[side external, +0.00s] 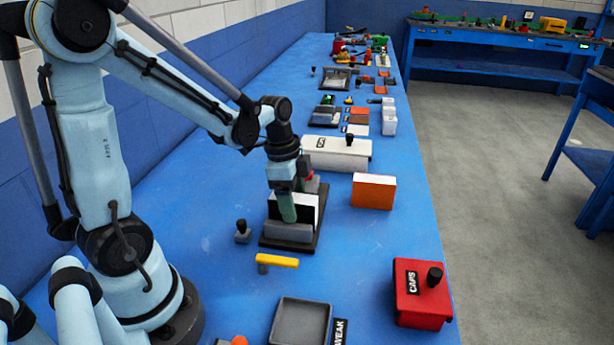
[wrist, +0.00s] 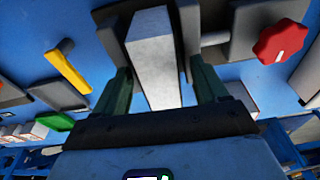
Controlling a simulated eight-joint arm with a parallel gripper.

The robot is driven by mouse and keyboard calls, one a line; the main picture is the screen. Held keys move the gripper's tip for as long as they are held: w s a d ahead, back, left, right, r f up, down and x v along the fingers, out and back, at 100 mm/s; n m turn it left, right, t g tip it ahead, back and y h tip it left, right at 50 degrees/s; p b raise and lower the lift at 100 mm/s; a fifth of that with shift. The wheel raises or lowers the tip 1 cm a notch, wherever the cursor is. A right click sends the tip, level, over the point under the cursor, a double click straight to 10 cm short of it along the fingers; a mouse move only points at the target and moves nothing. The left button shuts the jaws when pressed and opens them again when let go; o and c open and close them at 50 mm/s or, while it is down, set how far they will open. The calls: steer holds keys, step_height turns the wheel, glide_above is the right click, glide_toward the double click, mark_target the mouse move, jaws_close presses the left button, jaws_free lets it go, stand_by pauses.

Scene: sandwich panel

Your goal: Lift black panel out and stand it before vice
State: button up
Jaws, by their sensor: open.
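The vice has a black base (side external: 268,244) and a grey front jaw (side external: 288,232), and stands on the blue bench. A black panel (side external: 275,212) stands upright in it, facing the side camera, with a white panel (side external: 309,203) against its back. From the wrist, the white panel (wrist: 153,60) shows as a broad pale face, with a thin dark strip (wrist: 181,45) along its right edge, probably the black panel. My gripper (side external: 288,215) is open and points down over the panels. In the wrist view its green fingers (wrist: 162,88) are either side of them; contact cannot be told.
A red knob (wrist: 282,42) is on the vice's screw. A yellow bar (side external: 277,261), grey tray (side external: 301,323) and red CAPS box (side external: 421,292) lie nearer.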

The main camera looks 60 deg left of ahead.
mark_target(296, 198)
steer(key=shift+f, duration=0.1)
steer(key=shift+c, duration=0.4)
steer(key=c, duration=1)
steer(key=shift+r, duration=0.75)
step_height(296, 198, up, 3)
steer(key=s+d+r, duration=0.3)
steer(key=d+r, duration=0.3)
steer(key=d, duration=0.5)
steer(key=shift+s+r, duration=0.3)
steer(key=shift+r, duration=0.05)
steer(key=shift+d, duration=0.1)
